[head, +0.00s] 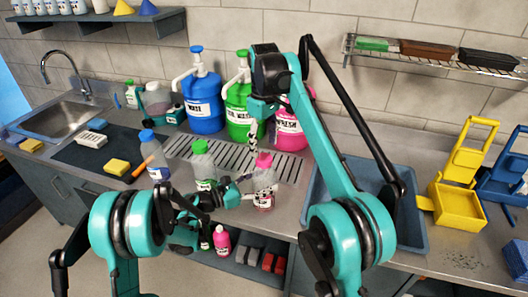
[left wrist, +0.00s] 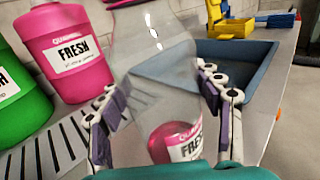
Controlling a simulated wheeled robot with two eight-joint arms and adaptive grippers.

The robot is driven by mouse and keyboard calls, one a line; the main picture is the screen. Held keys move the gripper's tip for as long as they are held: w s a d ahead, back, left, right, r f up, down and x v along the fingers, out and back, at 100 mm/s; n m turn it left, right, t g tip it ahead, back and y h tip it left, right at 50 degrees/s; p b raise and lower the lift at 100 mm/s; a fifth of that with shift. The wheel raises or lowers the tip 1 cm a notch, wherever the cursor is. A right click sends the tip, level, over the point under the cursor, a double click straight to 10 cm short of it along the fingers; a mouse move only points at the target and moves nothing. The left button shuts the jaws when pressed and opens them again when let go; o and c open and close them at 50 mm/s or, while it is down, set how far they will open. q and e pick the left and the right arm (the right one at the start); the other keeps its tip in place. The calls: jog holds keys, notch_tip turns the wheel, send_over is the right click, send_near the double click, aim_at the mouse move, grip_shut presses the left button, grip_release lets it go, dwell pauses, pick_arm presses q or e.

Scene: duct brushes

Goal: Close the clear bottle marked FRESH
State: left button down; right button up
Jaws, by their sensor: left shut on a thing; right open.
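The clear bottle marked FRESH (head: 265,188) stands upright on the counter in the head view, with a pink cap (head: 264,159) at its top. Whether the cap is seated tight cannot be told. My left gripper (head: 243,190) is shut on the bottle from the left. In the left wrist view the fingers (left wrist: 158,105) flank the clear bottle (left wrist: 150,75), which has some pink liquid and a FRESH label low down; its top is out of frame. My right gripper (head: 254,138) is open, pointing down, just above and left of the pink cap.
Other clear bottles, green-capped (head: 202,165) and blue-capped (head: 154,160), stand to the left. Large blue (head: 203,98), green (head: 238,105) and pink (head: 288,130) jugs line the wall behind a drain grate (head: 290,165). A blue-grey tub (head: 408,235) is right; a sink (head: 62,117) is far left.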

aim_at(264, 158)
jog(key=shift+f, duration=2.3)
jog(key=c, duration=1.2)
jog(key=shift+m, duration=0.9)
jog(key=o, duration=1.4)
jog(key=shift+c, duration=0.2)
jog(key=shift+r, duration=3.75)
